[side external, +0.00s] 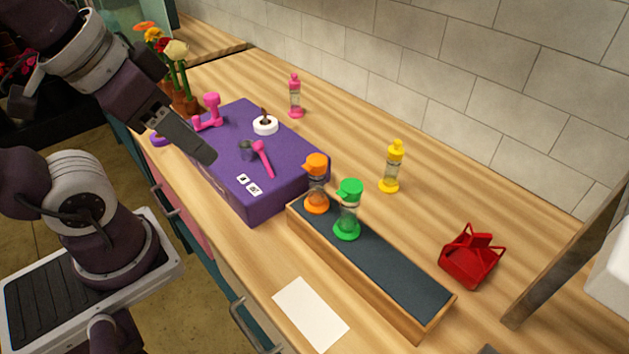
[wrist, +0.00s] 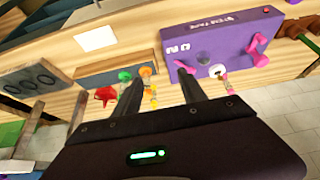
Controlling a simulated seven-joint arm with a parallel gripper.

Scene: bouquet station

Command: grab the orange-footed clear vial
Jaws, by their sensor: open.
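The orange-footed clear vial (side external: 317,187) has an orange cap and stands upright at the far end of a dark-topped wooden tray (side external: 390,268). A similar green-footed vial (side external: 347,215) stands close beside it. In the wrist view the orange vial (wrist: 147,72) shows just beyond the left finger, near the green one (wrist: 125,76). My gripper (wrist: 160,88) is open with nothing between its fingers. In the side view my gripper (side external: 200,148) hangs over the left edge of the purple box, well left of the orange vial. Its fingers are hard to separate there.
The purple box (side external: 285,190) carries pink tools and a white ring, and its corner is close to the orange vial. A yellow vial (side external: 391,168), a pink vial (side external: 295,98) and a red basket (side external: 470,260) stand apart. A white card (side external: 310,315) lies in front.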

